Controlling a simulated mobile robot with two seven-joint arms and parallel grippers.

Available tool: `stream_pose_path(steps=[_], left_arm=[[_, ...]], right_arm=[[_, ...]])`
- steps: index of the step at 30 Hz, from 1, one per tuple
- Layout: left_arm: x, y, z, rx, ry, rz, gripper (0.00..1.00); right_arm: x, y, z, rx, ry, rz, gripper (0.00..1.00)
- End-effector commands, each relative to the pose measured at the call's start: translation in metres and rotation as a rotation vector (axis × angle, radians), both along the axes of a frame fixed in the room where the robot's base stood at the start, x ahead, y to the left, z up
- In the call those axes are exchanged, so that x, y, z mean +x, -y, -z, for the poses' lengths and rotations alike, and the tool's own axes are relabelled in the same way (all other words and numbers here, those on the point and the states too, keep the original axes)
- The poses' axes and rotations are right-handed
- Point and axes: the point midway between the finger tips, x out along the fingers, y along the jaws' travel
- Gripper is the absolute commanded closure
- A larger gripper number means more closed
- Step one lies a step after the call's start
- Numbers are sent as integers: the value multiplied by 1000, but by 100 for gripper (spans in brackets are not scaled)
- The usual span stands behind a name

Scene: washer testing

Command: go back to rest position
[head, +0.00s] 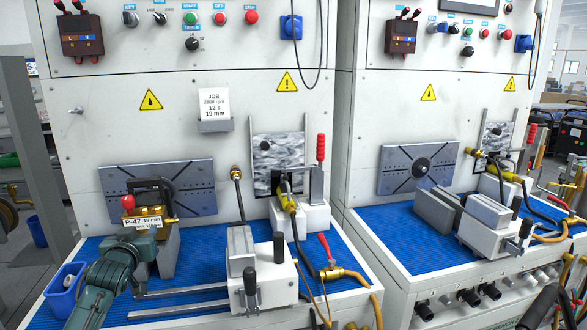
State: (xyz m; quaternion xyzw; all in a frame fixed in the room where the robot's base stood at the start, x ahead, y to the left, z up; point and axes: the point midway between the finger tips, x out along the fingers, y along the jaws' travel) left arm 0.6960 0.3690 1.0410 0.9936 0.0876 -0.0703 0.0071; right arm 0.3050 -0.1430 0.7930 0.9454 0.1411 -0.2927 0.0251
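My teal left arm comes up from the bottom left, and its gripper (124,258) is at the front of the left bench, just below a brass pump (150,222) labelled P-47. Its fingers are small and partly hidden, so I cannot tell whether they are open or touch anything. The pump has a red knob and a black handle and sits by a grey block in front of a slotted plate (182,189). My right gripper does not show clearly in the head view.
The left bench's blue mat (195,268) carries a white clamp block (262,285) and a brass valve with a red lever (330,262). A second test bench (400,250) with a similar vise stands right. Hoses crowd the far right.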

Motion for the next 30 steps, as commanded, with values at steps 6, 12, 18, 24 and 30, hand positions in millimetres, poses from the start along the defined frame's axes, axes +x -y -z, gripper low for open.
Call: stream_pose_path(steps=[6, 12, 18, 24, 30], left_arm=[[3, 11, -14, 312, 26, 88, 64], [-34, 48, 54, 331, -45, 169, 64], [-98, 95, 132, 289, -141, 260, 64], [-209, 154, 210, 196, -269, 368, 64], [-321, 201, 245, 77, -386, 435, 64]], right_arm=[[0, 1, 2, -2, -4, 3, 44], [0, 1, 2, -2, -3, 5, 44], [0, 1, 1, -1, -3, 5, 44], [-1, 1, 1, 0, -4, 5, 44], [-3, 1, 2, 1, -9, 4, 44]])
